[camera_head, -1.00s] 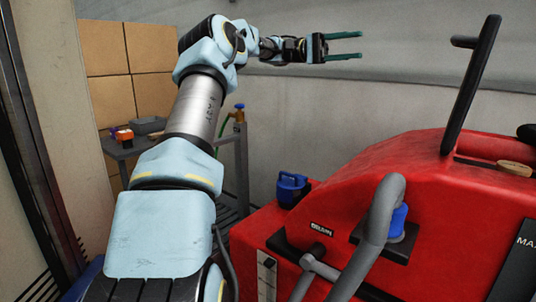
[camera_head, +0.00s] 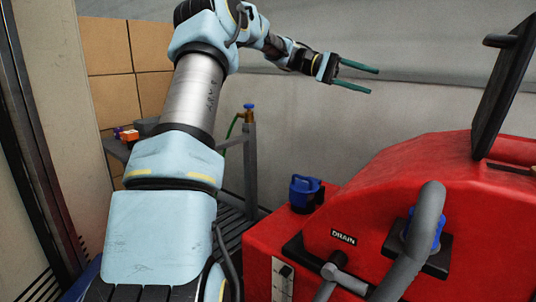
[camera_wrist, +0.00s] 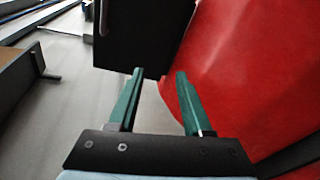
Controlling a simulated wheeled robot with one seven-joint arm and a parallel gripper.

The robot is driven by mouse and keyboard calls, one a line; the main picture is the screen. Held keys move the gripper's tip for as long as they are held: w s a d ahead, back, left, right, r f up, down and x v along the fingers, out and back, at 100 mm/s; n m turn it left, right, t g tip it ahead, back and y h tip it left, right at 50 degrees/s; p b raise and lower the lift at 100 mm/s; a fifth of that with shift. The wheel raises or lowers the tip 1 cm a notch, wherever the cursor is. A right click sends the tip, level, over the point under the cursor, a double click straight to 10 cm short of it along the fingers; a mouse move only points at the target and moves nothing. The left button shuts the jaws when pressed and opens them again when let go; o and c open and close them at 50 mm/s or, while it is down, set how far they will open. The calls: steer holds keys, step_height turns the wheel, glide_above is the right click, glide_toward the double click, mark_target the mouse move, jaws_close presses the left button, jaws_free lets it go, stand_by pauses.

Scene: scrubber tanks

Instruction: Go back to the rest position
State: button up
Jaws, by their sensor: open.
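My gripper (camera_head: 357,79) is open and empty, with its two green fingers spread apart. In the head view it is raised in front of the grey wall, pointing right, up and left of the red scrubber (camera_head: 440,165). In the wrist view my gripper (camera_wrist: 154,88) shows its fingers apart with nothing between them. The red scrubber body (camera_wrist: 238,70) fills the right side of that view, below the fingers. A black panel (camera_wrist: 140,35) lies beyond the fingertips.
The scrubber carries a blue cap (camera_head: 304,188), a grey hose (camera_head: 415,240) and a black upright part (camera_head: 503,85). A small table (camera_head: 118,148) with items stands at left, before stacked cardboard boxes (camera_head: 108,48).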

steer(key=s+a+f+n+t+y, duration=0.2)
steer(key=s+a+f+t+y, duration=0.15)
steer(key=f, duration=0.55)
steer(key=s+a+f+n+t+y, duration=0.25)
steer(key=a+f, duration=0.25)
steer(key=f, duration=0.4)
steer(key=s+a+f+t+y, duration=0.1)
steer(key=s+a+f+y, duration=0.1)
steer(key=a, duration=0.5)
steer(key=s+a+f+m+t+y, duration=0.1)
steer(key=s+a+f+y, duration=0.1)
steer(key=s+a+f, duration=0.3)
steer(key=s+a+f+t+y, duration=0.1)
steer(key=s+a+f+y, duration=0.1)
steer(key=s+a, duration=0.4)
steer(key=a+f, duration=0.1)
steer(key=a, duration=0.3)
steer(key=shift+s+a+f+t+y, duration=0.35)
steer(key=shift+f+t+y, duration=0.05)
